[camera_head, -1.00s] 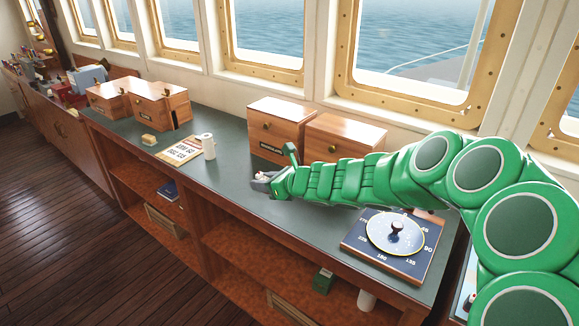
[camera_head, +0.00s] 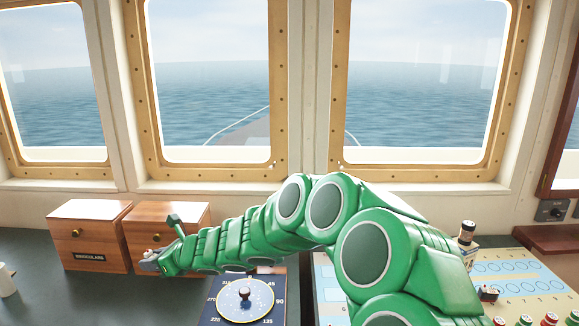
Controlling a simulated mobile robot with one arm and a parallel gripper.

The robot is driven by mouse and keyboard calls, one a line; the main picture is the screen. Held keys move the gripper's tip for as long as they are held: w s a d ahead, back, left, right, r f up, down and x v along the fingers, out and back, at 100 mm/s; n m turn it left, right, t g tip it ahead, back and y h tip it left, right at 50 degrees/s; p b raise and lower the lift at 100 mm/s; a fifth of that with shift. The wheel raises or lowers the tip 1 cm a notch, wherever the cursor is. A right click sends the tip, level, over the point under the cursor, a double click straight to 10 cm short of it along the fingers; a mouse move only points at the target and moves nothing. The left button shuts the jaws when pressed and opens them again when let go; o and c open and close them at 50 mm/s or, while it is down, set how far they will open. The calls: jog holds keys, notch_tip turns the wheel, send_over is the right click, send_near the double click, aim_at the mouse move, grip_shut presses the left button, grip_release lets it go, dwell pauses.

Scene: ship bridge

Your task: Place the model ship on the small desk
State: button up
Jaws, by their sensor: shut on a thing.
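My gripper (camera_head: 158,260) is at the end of my green arm, over the counter in front of the wooden boxes. It is shut on a small grey and white thing with a bit of red, which looks like the model ship (camera_head: 149,263). The thing is tiny in this view and partly covered by the gripper, so its shape is hard to make out. I cannot pick out a small desk in this view.
Two wooden boxes (camera_head: 92,238) stand on the dark counter (camera_head: 40,285) under the windows. A blue compass board (camera_head: 262,309) lies below my arm. A control panel (camera_head: 530,285) with knobs is at the right. A white cylinder (camera_head: 6,280) is at the far left.

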jog(key=w+d+r+m+t+h, duration=0.15)
jog(key=w+d, duration=0.25)
jog(key=d, duration=0.4)
jog(key=w+d+m+t+h, duration=0.15)
jog(key=w+d, duration=0.25)
jog(key=d, duration=0.4)
jog(key=w+d+r+m+t+h, duration=0.1)
jog(key=w+d+m+t, duration=0.2)
jog(key=d, duration=0.6)
jog(key=w+d+m+t+h, duration=0.2)
jog(key=d+m+h, duration=0.3)
jog(key=d, duration=2)
jog(key=shift+w+r+t, duration=0.3)
jog(key=shift+w+r, duration=0.05)
jog(key=shift+w, duration=0.35)
